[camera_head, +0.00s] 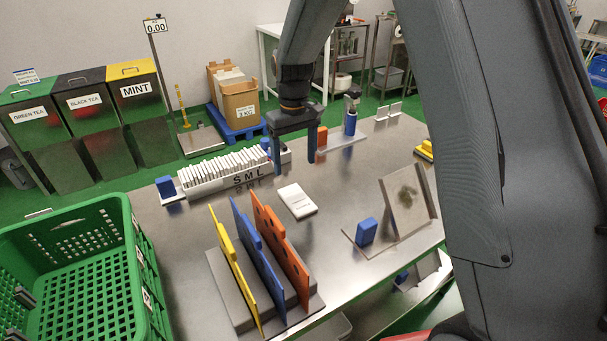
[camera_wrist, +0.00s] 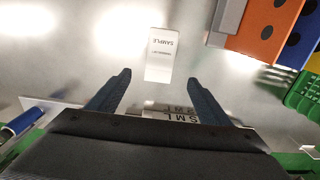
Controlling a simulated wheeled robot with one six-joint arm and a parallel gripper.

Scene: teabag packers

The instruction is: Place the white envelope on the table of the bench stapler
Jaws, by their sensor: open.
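The white envelope (camera_head: 297,201) lies flat on the metal table, with small print on its face. In the wrist view the envelope (camera_wrist: 159,62) reads "SAMPLE" and lies beyond my fingertips, between their lines. My gripper (camera_head: 296,164) is open and empty above the table, behind the envelope in the head view; its two fingers also show in the wrist view (camera_wrist: 157,78). A blue post with a black head (camera_head: 350,115) on a flat light plate (camera_head: 340,139) looks like the bench stapler, right of my gripper. My gripper partly hides an orange piece by it.
A long white rack of envelopes (camera_head: 228,172) marked S M L stands left of my gripper. Yellow, blue and orange upright panels (camera_head: 275,250) stand in front of the envelope. A tilted board (camera_head: 408,203) stands at right, and a green crate (camera_head: 128,240) at left.

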